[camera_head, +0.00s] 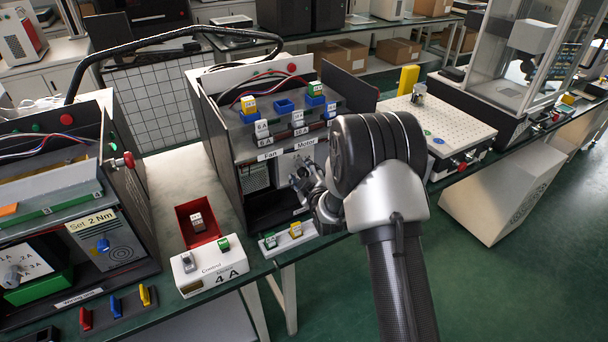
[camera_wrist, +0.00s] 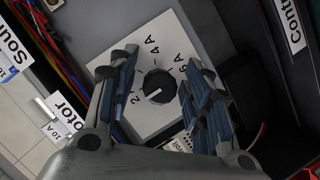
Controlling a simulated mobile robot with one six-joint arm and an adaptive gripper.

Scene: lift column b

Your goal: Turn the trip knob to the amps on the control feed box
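In the wrist view a black round knob (camera_wrist: 158,86) sits on a white dial plate (camera_wrist: 160,45), with printed marks including 2 and 4 A. My gripper (camera_wrist: 160,72) is open, with one finger on each side of the knob and a visible gap; contact cannot be told. In the head view my gripper (camera_head: 318,198) is in front of the open cabinet (camera_head: 215,130), and my arm hides part of its dial.
A red bin (camera_head: 198,222) with a small block stands behind the control box. A white tray (camera_head: 288,238) with small blocks lies before the cabinet. Coloured wires (camera_wrist: 60,55) and a Motor label (camera_wrist: 66,121) flank the dial. Another cabinet (camera_head: 75,215) stands left.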

